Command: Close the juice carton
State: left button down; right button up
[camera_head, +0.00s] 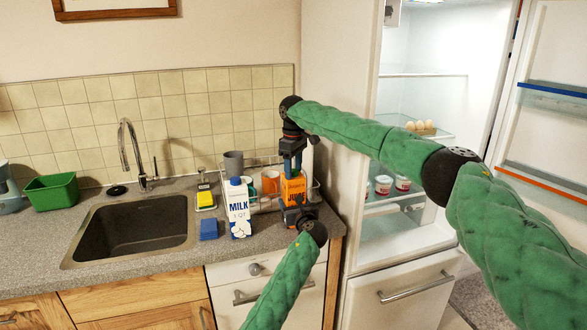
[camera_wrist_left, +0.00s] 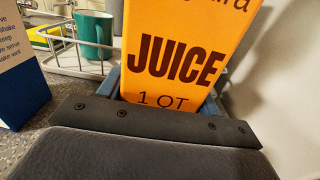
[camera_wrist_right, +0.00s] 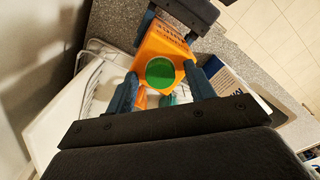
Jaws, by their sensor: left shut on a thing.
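The orange juice carton (camera_head: 292,190) stands upright near the counter's front right; its JUICE label shows in the left wrist view (camera_wrist_left: 180,62). My left gripper (camera_head: 299,210) is shut on the carton's lower part, with a finger at each side. My right gripper (camera_head: 292,165) points down over the carton's top. In the right wrist view a round green cap (camera_wrist_right: 160,72) lies between its two blue fingers (camera_wrist_right: 162,85), which are apart with a narrow gap on each side. I cannot tell whether the cap is fully seated.
A milk carton (camera_head: 238,208) stands just left of the juice. A white dish rack (camera_head: 262,202) with mugs is behind. The open fridge (camera_head: 425,140) is at the right.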

notch_tip(320, 180, up, 12)
dwell(0.8)
pick_arm(q)
jog(key=shift+c, duration=1.2)
grip_release()
jog(key=shift+b+v, duration=0.9)
jog(key=shift+v, duration=2.95)
pick_arm(e)
jog(key=shift+f, duration=0.95)
